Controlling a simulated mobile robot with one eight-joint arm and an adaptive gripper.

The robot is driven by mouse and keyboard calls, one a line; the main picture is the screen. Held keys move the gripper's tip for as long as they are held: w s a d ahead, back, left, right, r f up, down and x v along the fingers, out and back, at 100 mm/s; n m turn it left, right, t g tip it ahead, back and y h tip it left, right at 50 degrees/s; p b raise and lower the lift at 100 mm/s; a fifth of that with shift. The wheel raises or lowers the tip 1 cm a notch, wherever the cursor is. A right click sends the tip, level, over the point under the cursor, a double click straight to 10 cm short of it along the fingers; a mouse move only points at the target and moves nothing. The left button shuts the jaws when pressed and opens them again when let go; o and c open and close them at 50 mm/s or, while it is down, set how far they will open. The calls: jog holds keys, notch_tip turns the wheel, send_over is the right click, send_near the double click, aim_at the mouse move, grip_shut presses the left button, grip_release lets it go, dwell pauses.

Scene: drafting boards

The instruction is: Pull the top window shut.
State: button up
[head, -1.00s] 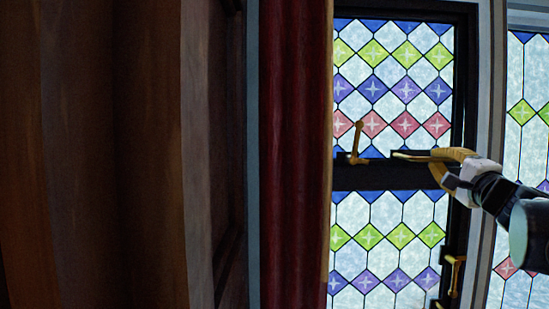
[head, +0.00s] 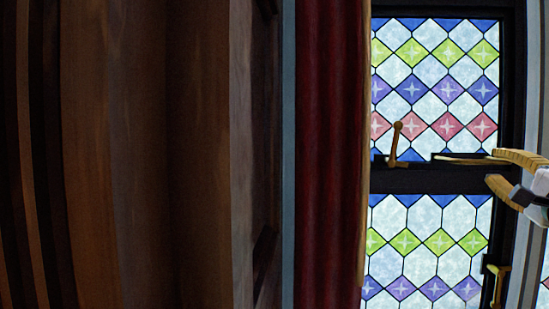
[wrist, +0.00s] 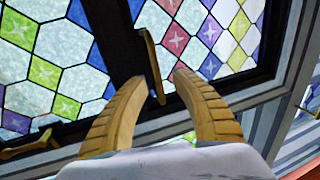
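The top window (head: 435,90) is a stained-glass pane with green, purple and red diamonds in a black frame, at the right of the head view. An upright brass handle (head: 396,143) stands at its lower left. A thin brass bar (head: 460,160) lies along the dark crossbar below the pane. In the wrist view a long brass piece (wrist: 151,62) lies on the dark bar between the panes, its near end between my fingertips. My gripper (head: 491,168) is open, with two curved tan fingers, which also show in the wrist view (wrist: 160,80). I cannot tell whether they touch the brass.
A lower stained-glass window (head: 425,250) is below the crossbar, with its own brass handle (head: 497,285) at the right. A dark red curtain (head: 328,150) hangs to the left, beside large brown wooden panelling (head: 150,150). A pale frame post stands at the right.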

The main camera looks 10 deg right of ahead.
jog(key=shift+v, duration=1.8)
jog(key=shift+a, duration=0.1)
jog(key=w+a+f+n+g+y+b, duration=0.1)
jog(key=a+f+n+g+y+b, duration=0.2)
jog(key=a+f+b, duration=0.7)
jog(key=w+a+f+n+g+y+b, duration=0.1)
jog(key=a+f+n+y+b, duration=0.35)
jog(key=f, duration=1.15)
jog(key=a+f+n+g+y+b, duration=0.1)
jog(key=a+f+n+g+b, duration=0.3)
jog(key=a+f, duration=0.8)
jog(key=s+a+f+n+g+h+b, duration=0.1)
jog(key=s+f+n+b, duration=0.2)
jog(key=f+b, duration=0.4)
jog(key=s+a+f+n+g+h+b, duration=0.1)
jog(key=s+f+b, duration=0.4)
jog(key=f, duration=1.7)
jog(key=s+a+f+n+g+h+b, duration=0.1)
jog(key=s+a+f+n+g+b, duration=0.2)
jog(key=f+b, duration=0.6)
notch_tip(320, 180, down, 5)
jog(key=shift+s+a+f+n+b, duration=0.15)
jog(key=shift+s+a+n+b, duration=0.15)
jog(key=shift+s+n, duration=0.6)
jog(key=shift+w+n+h, duration=0.25)
jog(key=shift+w, duration=0.05)
